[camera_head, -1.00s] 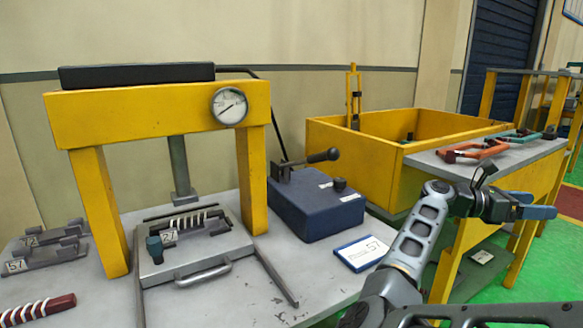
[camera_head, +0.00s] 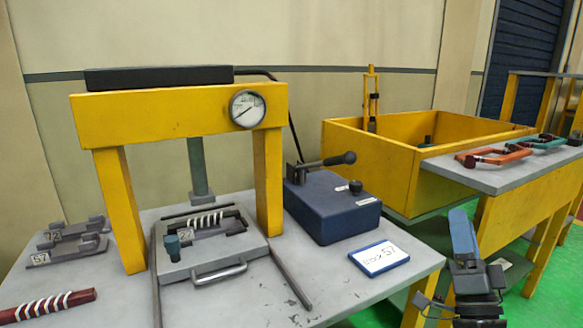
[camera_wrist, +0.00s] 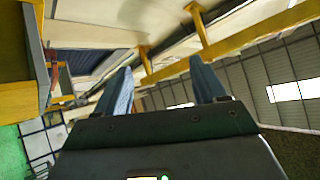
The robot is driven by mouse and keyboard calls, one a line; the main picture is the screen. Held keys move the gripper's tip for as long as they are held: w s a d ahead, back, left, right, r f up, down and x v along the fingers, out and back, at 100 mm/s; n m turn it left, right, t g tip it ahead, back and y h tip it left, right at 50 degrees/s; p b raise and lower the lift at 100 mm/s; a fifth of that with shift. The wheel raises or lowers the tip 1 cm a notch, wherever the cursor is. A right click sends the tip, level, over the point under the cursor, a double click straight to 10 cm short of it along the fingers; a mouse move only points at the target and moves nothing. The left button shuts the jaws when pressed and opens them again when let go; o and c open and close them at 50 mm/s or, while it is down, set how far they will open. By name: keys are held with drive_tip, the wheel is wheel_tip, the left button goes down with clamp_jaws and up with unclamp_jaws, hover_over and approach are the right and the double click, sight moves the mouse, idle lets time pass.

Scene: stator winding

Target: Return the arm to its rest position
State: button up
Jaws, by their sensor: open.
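My gripper (camera_head: 463,236) is at the lower right of the head view, in front of the yellow bench, with its blue fingers pointing up. In the wrist view my gripper (camera_wrist: 160,88) shows two blue fingers spread apart with nothing between them. That view looks up past the fingers at the ceiling and roof beams. My gripper touches nothing that I can see. The rest of my arm is mostly out of the head view.
A yellow press (camera_head: 180,110) stands on the grey table (camera_head: 250,300) at left, a grey fixture (camera_head: 212,262) under it. A blue lever box (camera_head: 330,210) and a sign (camera_head: 379,258) are to its right. A yellow bin (camera_head: 370,170) and orange clamp (camera_head: 494,155) are at the right bench.

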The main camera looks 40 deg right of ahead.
drive_tip(key=s+a+f+n+t+y, duration=0.1)
drive_tip(key=a+f+n+y, duration=0.2)
drive_tip(key=a+n+y, duration=0.2)
drive_tip(key=a+f+n+t+y, duration=0.1)
drive_tip(key=a+f+n+y, duration=0.25)
drive_tip(key=a, duration=0.25)
drive_tip(key=s+a+f+n+g+y, duration=0.2)
drive_tip(key=s+a+n+y, duration=0.3)
drive_tip(key=a, duration=0.5)
drive_tip(key=s+a+f+n+g+y, duration=0.3)
drive_tip(key=s+a+n+g+y, duration=0.1)
drive_tip(key=s+a, duration=0.6)
drive_tip(key=shift+s+a+f+n+y+p, duration=0.25)
drive_tip(key=shift+a+n+y, duration=0.2)
drive_tip(key=shift+n, duration=0.6)
